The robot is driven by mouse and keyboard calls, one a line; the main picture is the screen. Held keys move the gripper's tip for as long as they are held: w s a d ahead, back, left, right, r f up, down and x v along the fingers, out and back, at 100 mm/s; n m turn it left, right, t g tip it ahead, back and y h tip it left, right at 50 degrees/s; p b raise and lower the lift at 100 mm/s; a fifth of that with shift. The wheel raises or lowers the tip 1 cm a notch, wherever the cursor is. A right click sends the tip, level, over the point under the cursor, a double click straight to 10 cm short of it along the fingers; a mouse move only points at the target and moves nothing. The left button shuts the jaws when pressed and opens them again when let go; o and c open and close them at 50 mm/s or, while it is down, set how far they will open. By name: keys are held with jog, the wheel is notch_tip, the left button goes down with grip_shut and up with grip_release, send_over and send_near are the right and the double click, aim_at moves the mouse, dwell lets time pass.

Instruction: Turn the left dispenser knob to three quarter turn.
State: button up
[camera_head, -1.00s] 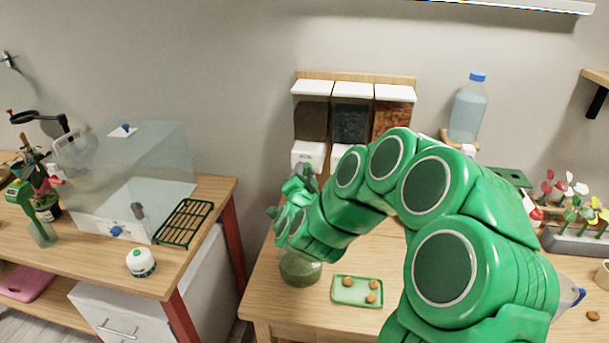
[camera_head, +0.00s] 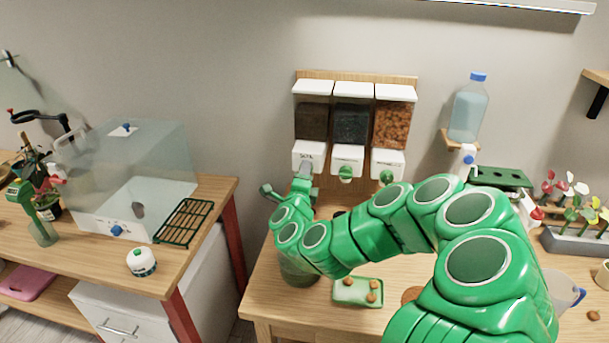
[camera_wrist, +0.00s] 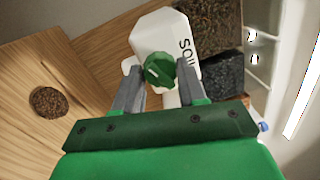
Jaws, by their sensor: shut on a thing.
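The left dispenser (camera_head: 311,122) holds dark brown soil and hangs on the wall board, with a white spout block lettered "SOIL" (camera_wrist: 150,35). Its green knob (camera_wrist: 160,72) sits between my two grey fingers in the wrist view, with a pale mark slanting across its face. My gripper (camera_wrist: 158,78) is shut on this knob. In the head view my gripper (camera_head: 303,176) is at the front of the left dispenser and hides its knob. The middle knob (camera_head: 346,174) and the right knob (camera_head: 386,177) are green and free.
A green jar (camera_head: 298,272) stands on the table below the left dispenser. A green tray (camera_head: 345,291) with brown lumps lies beside it, close under my arm. A water bottle (camera_head: 468,110) is on a wall shelf at right. A clear case (camera_head: 125,175) stands on the left bench.

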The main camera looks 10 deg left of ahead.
jog(key=shift+f+m+h, duration=0.1)
jog(key=shift+m+h, duration=0.2)
jog(key=shift+m, duration=1.9)
jog(key=o, duration=1.1)
jog(key=shift+c, duration=0.2)
jog(key=shift+s, duration=2.6)
notch_tip(320, 180, up, 7)
jog(key=shift+f, duration=0.2)
jog(key=shift+w, duration=0.1)
